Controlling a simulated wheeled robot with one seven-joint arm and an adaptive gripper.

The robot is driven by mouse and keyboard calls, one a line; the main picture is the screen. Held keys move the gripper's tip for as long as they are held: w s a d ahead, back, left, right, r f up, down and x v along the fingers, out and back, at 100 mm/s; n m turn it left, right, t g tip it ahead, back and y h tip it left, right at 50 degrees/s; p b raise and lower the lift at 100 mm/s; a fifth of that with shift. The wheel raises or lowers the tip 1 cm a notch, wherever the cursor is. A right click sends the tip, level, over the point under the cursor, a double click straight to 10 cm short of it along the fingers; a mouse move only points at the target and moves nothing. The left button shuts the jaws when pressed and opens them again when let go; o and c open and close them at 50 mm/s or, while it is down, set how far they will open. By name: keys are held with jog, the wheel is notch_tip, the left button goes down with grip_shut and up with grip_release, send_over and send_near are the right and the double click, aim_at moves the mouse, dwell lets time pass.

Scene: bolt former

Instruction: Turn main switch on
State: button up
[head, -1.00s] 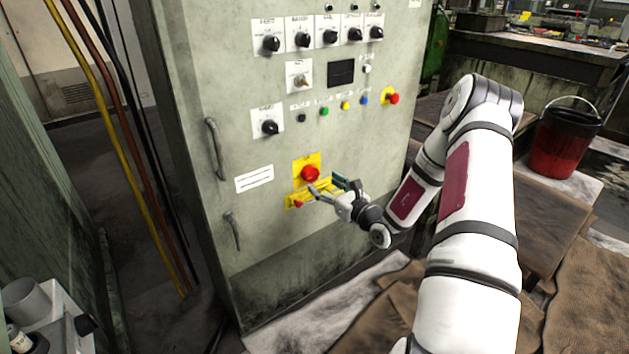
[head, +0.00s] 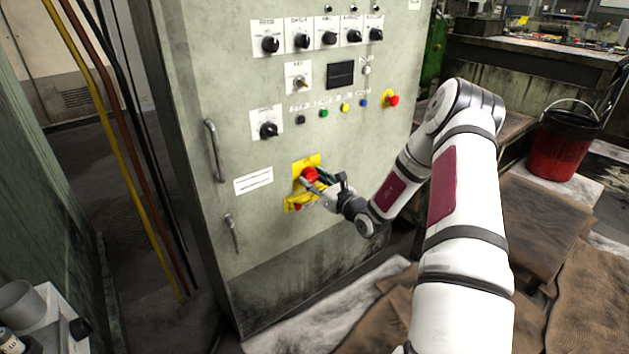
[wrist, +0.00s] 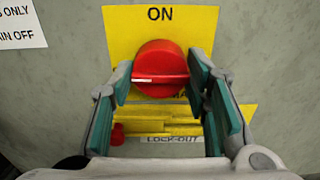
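The main switch is a red rotary knob (wrist: 160,68) on a yellow plate (wrist: 120,20) marked ON at the top. Its grip bar lies level, with a white mark at the left end. In the head view the knob (head: 309,174) sits low on the grey-green cabinet front. My gripper (wrist: 160,82) is open, with one teal-padded finger on each side of the knob. Small gaps seem to remain at its sides; contact is hard to tell. My gripper (head: 312,181) partly covers the yellow plate in the head view.
A yellow lock-out bracket (wrist: 165,118) with a small red part (wrist: 117,133) sits below the knob. The cabinet (head: 270,225) carries more knobs, buttons and door handles (head: 214,150). A red bucket (head: 562,145) stands at right.

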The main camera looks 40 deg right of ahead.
dwell(0.3)
jog(key=m+p, duration=0.3)
jog(key=m, duration=0.1)
jog(key=shift+r, duration=0.1)
jog(key=m+p, duration=0.3)
jog(key=m, duration=0.1)
jog(key=m+p, duration=0.2)
jog(key=m, duration=0.3)
jog(key=m+p, duration=0.1)
jog(key=m, duration=0.3)
jog(key=shift+m+p, duration=0.3)
jog(key=shift+m, duration=0.1)
dwell(0.3)
jog(key=o, duration=1.2)
